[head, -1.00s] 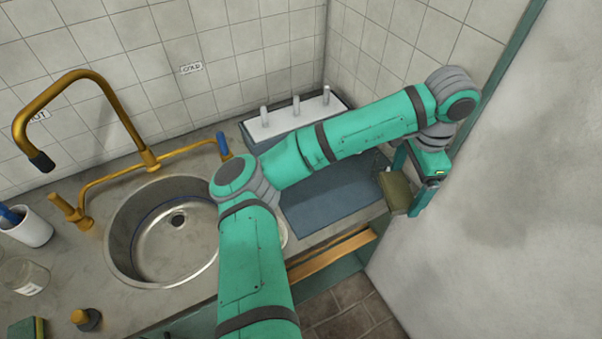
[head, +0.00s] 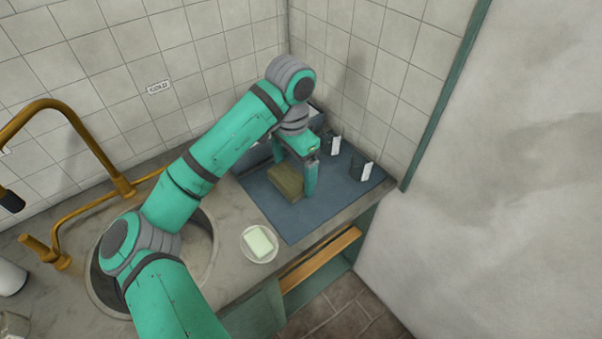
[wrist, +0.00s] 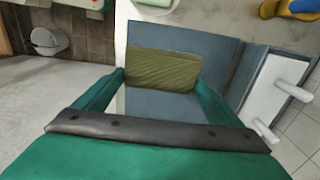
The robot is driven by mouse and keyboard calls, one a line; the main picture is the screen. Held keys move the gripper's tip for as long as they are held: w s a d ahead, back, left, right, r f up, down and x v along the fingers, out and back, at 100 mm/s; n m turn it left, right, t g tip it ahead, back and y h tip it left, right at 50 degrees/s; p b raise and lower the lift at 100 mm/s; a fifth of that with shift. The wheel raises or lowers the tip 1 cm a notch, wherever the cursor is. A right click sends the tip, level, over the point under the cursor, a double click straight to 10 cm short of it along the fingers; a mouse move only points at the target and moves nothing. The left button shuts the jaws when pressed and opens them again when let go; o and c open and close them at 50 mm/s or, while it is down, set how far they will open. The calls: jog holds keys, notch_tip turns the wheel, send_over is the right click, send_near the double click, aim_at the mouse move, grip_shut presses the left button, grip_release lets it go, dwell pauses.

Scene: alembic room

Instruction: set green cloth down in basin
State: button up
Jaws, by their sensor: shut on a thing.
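My gripper (head: 297,172) is shut on the green cloth (head: 286,182), a folded olive-green block. The cloth also shows between the fingers in the wrist view (wrist: 162,68). I hold it over the blue-grey mat (head: 270,207); I cannot tell how high above the mat it is. The basin (head: 205,245) is a round metal sink set in the counter, left of the gripper. My arm crosses over it and hides most of it in the head view.
A white dish with a pale green soap bar (head: 260,242) sits between basin and mat. Two dark cups with white labels (head: 361,168) stand at the mat's right. A brass tap (head: 100,155) arches at left.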

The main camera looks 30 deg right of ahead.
jog(key=w+d+f, duration=0.8)
jog(key=shift+w+d+f, duration=0.2)
jog(key=shift+d+f, duration=0.1)
jog(key=shift+d, duration=0.1)
jog(key=shift+w+d+f, duration=0.1)
jog(key=shift+w+f, duration=0.1)
jog(key=shift+f, duration=0.15)
jog(key=shift+w+d+f, duration=0.1)
jog(key=shift+f, duration=1.55)
jog(key=o, duration=0.9)
jog(key=shift+f, duration=0.1)
